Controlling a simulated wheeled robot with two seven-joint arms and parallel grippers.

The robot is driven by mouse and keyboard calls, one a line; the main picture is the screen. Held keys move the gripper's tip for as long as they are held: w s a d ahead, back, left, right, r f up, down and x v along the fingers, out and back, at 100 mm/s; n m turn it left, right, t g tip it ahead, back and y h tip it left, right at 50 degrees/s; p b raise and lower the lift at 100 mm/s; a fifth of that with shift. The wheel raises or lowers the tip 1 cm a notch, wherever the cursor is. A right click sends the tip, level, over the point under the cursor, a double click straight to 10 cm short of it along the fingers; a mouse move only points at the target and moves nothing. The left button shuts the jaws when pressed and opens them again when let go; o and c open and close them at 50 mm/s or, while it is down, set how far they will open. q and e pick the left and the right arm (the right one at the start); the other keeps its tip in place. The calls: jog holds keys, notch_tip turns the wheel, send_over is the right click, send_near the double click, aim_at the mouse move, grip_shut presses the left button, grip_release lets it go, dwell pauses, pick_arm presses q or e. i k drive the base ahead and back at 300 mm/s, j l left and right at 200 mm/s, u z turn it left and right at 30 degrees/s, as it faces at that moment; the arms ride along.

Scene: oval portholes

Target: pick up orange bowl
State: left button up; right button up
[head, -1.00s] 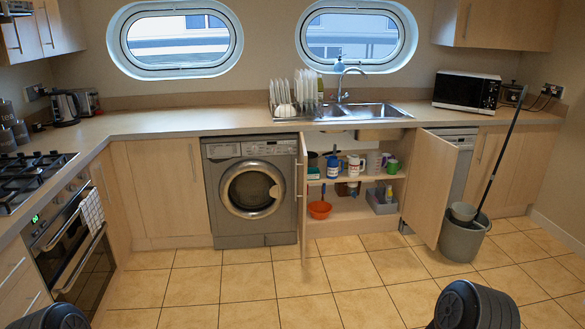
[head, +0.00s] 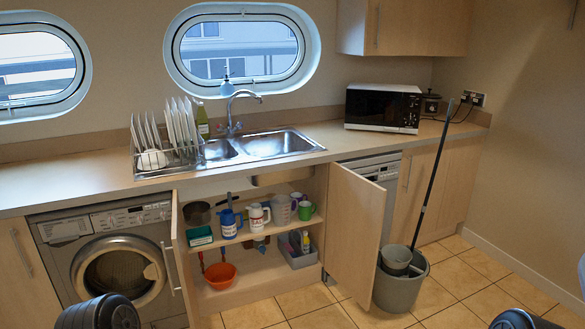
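The orange bowl (head: 221,276) sits on the bottom shelf of the open cupboard (head: 262,284) under the sink, at its left side. A red-orange handle-like item stands just behind it. My grippers are not in view; only dark rounded parts of my own arms show at the bottom left and bottom right edges. Nothing touches the bowl.
The cupboard's left door (head: 179,258) and right door (head: 354,232) stand open. Mugs and jugs fill the upper shelf, and a grey caddy (head: 300,258) is right of the bowl. A grey bucket (head: 402,286) with a mop stands right. Tiled floor ahead is clear.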

aim_at(221, 275)
jog(key=i+u, duration=0.15)
jog(key=i, duration=0.35)
jog(key=i+l+u, duration=0.1)
jog(key=i, duration=0.4)
jog(key=i+l+u, duration=0.15)
jog(key=i, duration=0.35)
jog(key=i+l+u, duration=0.1)
jog(key=i+l, duration=0.15)
jog(key=i, duration=0.25)
jog(key=i+l+u, duration=0.15)
jog(key=i, duration=0.35)
jog(key=i+l+u, duration=0.25)
jog(key=i+l, duration=0.2)
jog(key=i+j, duration=0.4)
jog(key=j, duration=0.15)
